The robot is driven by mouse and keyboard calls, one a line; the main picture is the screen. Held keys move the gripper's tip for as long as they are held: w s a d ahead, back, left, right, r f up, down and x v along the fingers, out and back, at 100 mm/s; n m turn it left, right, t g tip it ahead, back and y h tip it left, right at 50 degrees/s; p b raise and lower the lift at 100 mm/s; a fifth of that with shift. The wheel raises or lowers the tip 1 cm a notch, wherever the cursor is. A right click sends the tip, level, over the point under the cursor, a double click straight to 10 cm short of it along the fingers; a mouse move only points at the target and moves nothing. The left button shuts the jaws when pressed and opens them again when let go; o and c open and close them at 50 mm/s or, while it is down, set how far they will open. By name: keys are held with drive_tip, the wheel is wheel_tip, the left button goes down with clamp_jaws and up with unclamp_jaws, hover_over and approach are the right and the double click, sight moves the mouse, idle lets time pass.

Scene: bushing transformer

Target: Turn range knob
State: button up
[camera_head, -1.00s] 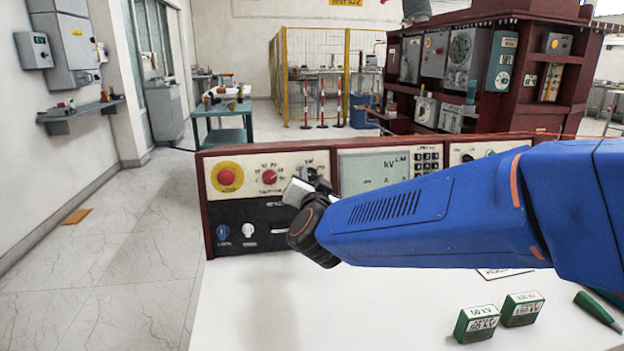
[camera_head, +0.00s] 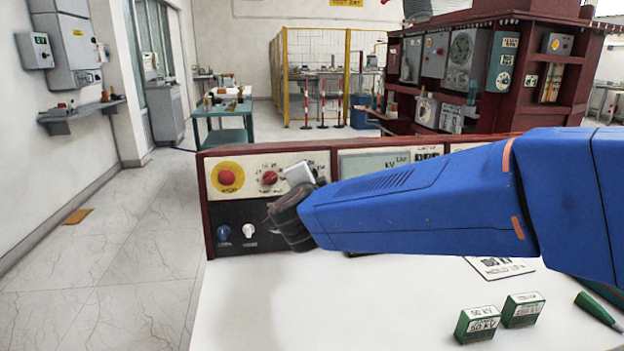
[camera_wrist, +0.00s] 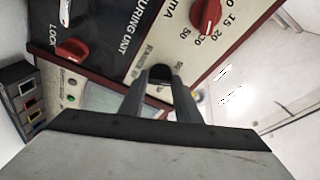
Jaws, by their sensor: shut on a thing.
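In the wrist view, a dark knob (camera_wrist: 160,73), seemingly the range knob, sits on the cream panel between the two fingers of my gripper (camera_wrist: 160,82). The fingers are shut on it. Small printed marks lie around it, too blurred to read fully. In the head view, my gripper (camera_head: 299,173) is at the front of the control console (camera_head: 206,215), right of a red knob (camera_head: 269,178). My gripper and wrist hide the dark knob there.
A red button on a yellow ring (camera_head: 228,177) and blue (camera_head: 223,232) and white (camera_head: 249,231) knobs are at the console's left. In the wrist view, a red knob (camera_wrist: 207,15) is close by. Green blocks (camera_head: 478,323) lie on the white table (camera_head: 330,310).

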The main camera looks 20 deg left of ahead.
drive_tip(key=shift+m+g+h, duration=0.3)
drive_tip(key=shift+m+g, duration=0.2)
drive_tip(key=shift+m, duration=1.7)
drive_tip(key=o, duration=1)
drive_tip(key=shift+o, duration=0.2)
drive_tip(key=v, duration=1.7)
drive_tip(key=shift+s, duration=0.25)
drive_tip(key=shift+w+d+r, duration=0.1)
drive_tip(key=shift+w+r, duration=0.05)
